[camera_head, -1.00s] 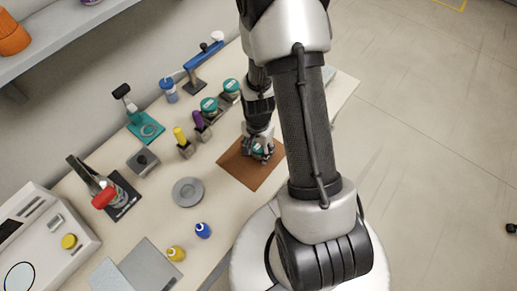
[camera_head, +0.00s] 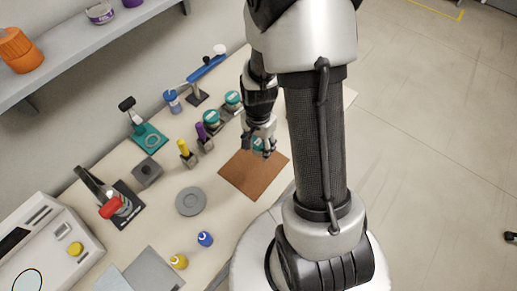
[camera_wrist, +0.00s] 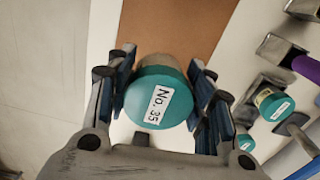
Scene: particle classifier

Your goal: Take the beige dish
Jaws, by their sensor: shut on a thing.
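My gripper (camera_head: 262,145) is over the far edge of the brown mat (camera_head: 252,182). In the wrist view my gripper (camera_wrist: 163,92) is shut on a round jar (camera_wrist: 158,100). The jar has a teal lid marked "No. 35" and a beige side just showing beyond it. Blue-grey fingers press on both its left and right sides. In the head view the held jar is mostly hidden by the fingers. No plainly beige open dish stands out; a grey round dish (camera_head: 190,201) lies left of the mat.
Two more teal-lidded jars (camera_head: 211,116) (camera_head: 232,98) stand in holders beyond the mat. Yellow (camera_head: 184,147) and purple (camera_head: 202,131) pieces stand in small blocks beside them. Blue (camera_head: 205,239) and yellow (camera_head: 179,261) bottles are near the front edge. The mat looks clear.

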